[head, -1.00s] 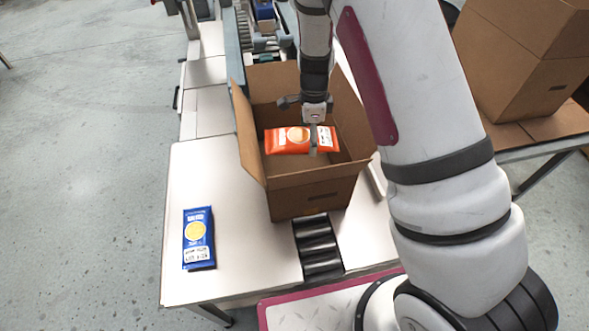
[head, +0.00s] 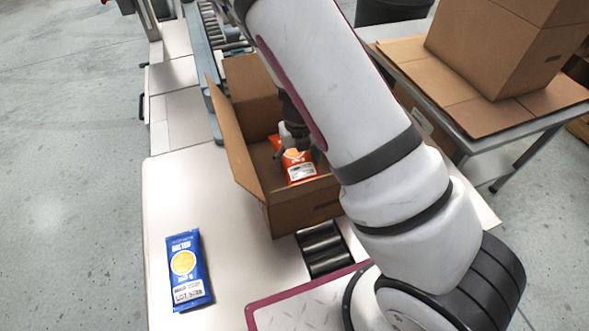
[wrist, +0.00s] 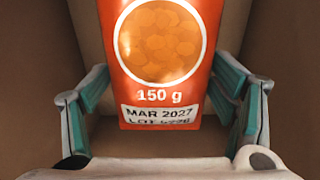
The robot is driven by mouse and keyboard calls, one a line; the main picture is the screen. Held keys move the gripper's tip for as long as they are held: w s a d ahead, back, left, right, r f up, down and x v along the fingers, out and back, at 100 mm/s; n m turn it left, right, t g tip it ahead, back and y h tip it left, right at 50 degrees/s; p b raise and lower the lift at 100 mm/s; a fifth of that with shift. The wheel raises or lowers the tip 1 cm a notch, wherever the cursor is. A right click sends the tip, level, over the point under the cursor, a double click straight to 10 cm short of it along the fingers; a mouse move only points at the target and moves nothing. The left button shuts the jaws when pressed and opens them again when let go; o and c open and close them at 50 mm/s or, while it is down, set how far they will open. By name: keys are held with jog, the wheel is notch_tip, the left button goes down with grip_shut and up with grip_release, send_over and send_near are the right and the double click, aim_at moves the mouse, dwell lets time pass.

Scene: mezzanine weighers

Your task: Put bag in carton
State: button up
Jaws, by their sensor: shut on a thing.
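An open brown carton (head: 308,205) stands on the rollers of the packing table in the head view, its flaps raised. An orange bag (head: 297,170) with a round picture and a white date label is inside the carton's walls. My gripper (head: 291,150) reaches down into the carton and is shut on the orange bag. In the wrist view the bag (wrist: 165,45) lies between the two teal-padded fingers, label towards me. The bag's underside is hidden, so I cannot tell whether it touches the carton floor. A blue bag (head: 186,268) lies flat on the table at the left.
The white table top (head: 235,255) is clear between the blue bag and the carton. A roller strip (head: 322,250) runs in front of the carton. A side table at right holds a large closed-looking box (head: 505,50) on flat cardboard.

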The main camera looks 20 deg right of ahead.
jog(key=shift+f, duration=2.2)
jog(key=shift+f+b, duration=0.1)
jog(key=shift+b, duration=0.2)
jog(key=shift+f, duration=0.35)
jog(key=shift+f+b, duration=0.15)
jog(key=shift+b, duration=0.15)
jog(key=o, duration=1.3)
jog(key=shift+c, duration=0.2)
